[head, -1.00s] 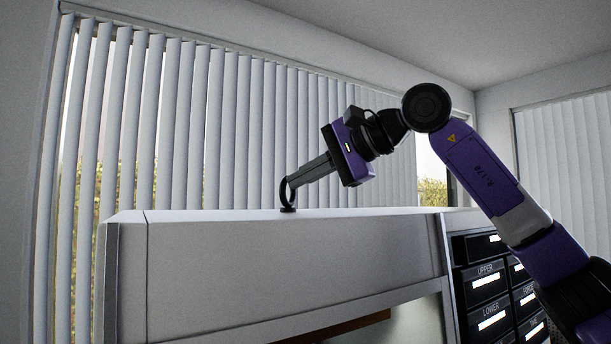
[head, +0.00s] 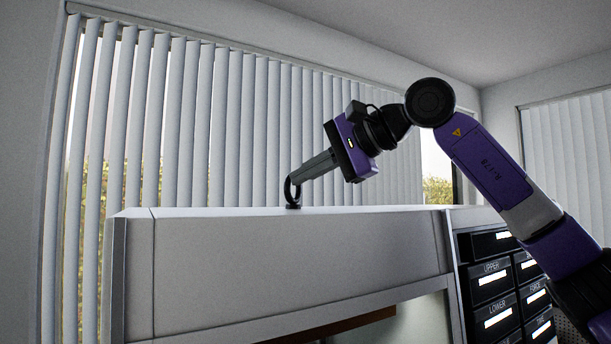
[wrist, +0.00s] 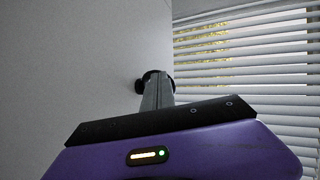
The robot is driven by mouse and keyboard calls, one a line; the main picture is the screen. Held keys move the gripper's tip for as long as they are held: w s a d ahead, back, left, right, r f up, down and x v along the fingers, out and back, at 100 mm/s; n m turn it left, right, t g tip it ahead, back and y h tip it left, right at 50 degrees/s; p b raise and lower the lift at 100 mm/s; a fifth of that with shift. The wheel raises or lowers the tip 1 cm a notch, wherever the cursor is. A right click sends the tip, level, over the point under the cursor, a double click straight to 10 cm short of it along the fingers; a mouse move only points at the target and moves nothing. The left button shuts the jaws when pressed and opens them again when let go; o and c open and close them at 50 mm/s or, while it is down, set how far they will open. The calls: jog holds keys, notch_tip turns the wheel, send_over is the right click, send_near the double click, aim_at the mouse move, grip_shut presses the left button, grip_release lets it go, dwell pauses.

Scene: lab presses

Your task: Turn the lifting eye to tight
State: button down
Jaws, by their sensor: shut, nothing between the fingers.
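The lifting eye (head: 287,190) is a dark upright ring on a small base, on top of the press's pale grey housing. My gripper (head: 301,175) slants down to it from the upper right, with its grey fingers shut together. The fingertips overlap the ring in the head view and seem to be in its opening. In the wrist view the fingers (wrist: 157,92) end at the dark ring (wrist: 149,75), which shows around their tips. Part of the ring is hidden by the fingers, and I cannot tell whether they touch it.
The press housing (head: 300,255) has a broad flat top with free room on both sides of the eye. A dark panel with labelled displays (head: 492,282) is at the right, below my arm. Window blinds (head: 230,130) stand behind the press.

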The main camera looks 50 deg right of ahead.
jog(key=shift+w+a+b, duration=0.2)
jog(key=shift+a+b, duration=0.1)
jog(key=shift+a, duration=0.25)
jog(key=shift+w+a, duration=0.35)
jog(key=shift+a, duration=0.05)
jog(key=shift+w+a, duration=0.1)
dwell(0.4)
dwell(1.0)
